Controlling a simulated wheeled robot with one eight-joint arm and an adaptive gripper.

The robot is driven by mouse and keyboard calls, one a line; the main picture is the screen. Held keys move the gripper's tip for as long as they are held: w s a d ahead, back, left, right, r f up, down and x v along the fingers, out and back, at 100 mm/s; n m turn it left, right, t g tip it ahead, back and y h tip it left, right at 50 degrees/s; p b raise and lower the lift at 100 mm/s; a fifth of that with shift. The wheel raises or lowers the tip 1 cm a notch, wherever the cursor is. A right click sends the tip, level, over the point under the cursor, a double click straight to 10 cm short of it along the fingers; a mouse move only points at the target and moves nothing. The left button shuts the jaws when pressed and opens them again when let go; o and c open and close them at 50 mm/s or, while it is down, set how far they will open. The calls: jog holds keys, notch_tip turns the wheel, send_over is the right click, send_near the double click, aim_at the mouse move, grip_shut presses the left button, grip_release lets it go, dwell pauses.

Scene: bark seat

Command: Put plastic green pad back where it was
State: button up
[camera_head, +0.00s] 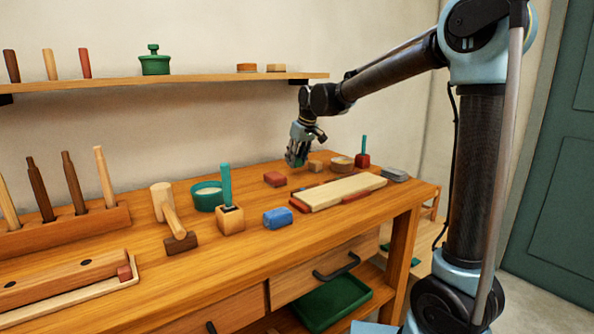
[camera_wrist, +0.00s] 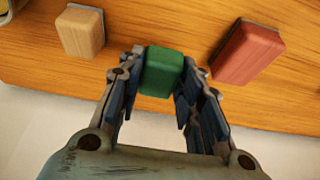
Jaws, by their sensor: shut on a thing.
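The green pad (camera_wrist: 162,71) is a small rounded block held between the two fingers of my gripper (camera_wrist: 160,88) in the wrist view. In the head view my gripper (camera_head: 297,155) is over the back of the workbench (camera_head: 340,230), near the wall, and a bit of the green pad (camera_head: 294,163) shows at its fingertips. I cannot tell whether the pad touches the bench top. A wooden block (camera_wrist: 80,31) lies to the left of the pad and a red block (camera_wrist: 247,53) to the right in the wrist view.
The red block (camera_head: 275,179) and wooden block (camera_head: 315,166) flank my gripper in the head view. A shelf (camera_head: 200,81) runs above.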

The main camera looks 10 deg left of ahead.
aim_at(297, 167)
jog(key=shift+s+f, duration=0.1)
jog(key=shift+f, duration=1.9)
jog(key=o, duration=0.9)
jog(key=shift+o, duration=0.2)
jog(key=shift+r, duration=0.1)
jog(key=v, duration=1.2)
